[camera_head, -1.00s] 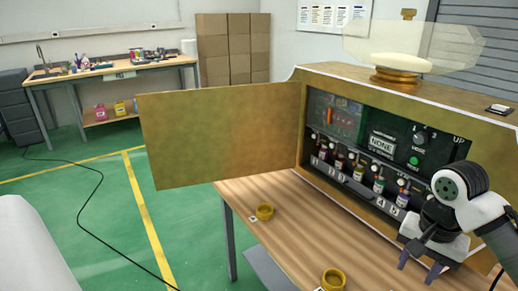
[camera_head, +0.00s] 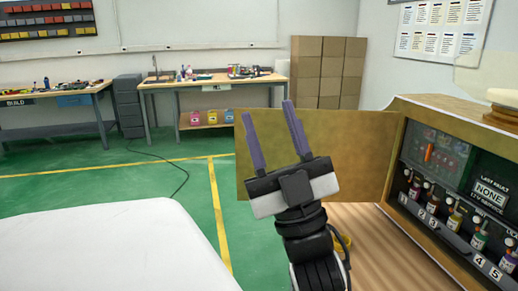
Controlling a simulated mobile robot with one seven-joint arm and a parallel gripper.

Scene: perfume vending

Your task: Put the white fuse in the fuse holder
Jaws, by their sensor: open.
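My gripper (camera_head: 267,109) is open and empty in the middle of the view, with its two purple-grey fingers pointing up and away from me. It is in front of the open brown door panel (camera_head: 350,150) of the vending machine. The machine (camera_head: 440,104) stands at the right, its inside showing a green circuit board (camera_head: 440,148) with an orange-red part, and several small bottles in numbered slots. I cannot make out a white fuse or a fuse holder for certain.
Workbenches with small items (camera_head: 215,80) and stacked cardboard boxes (camera_head: 328,70) stand at the back. Green floor between is free, apart from a black cable.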

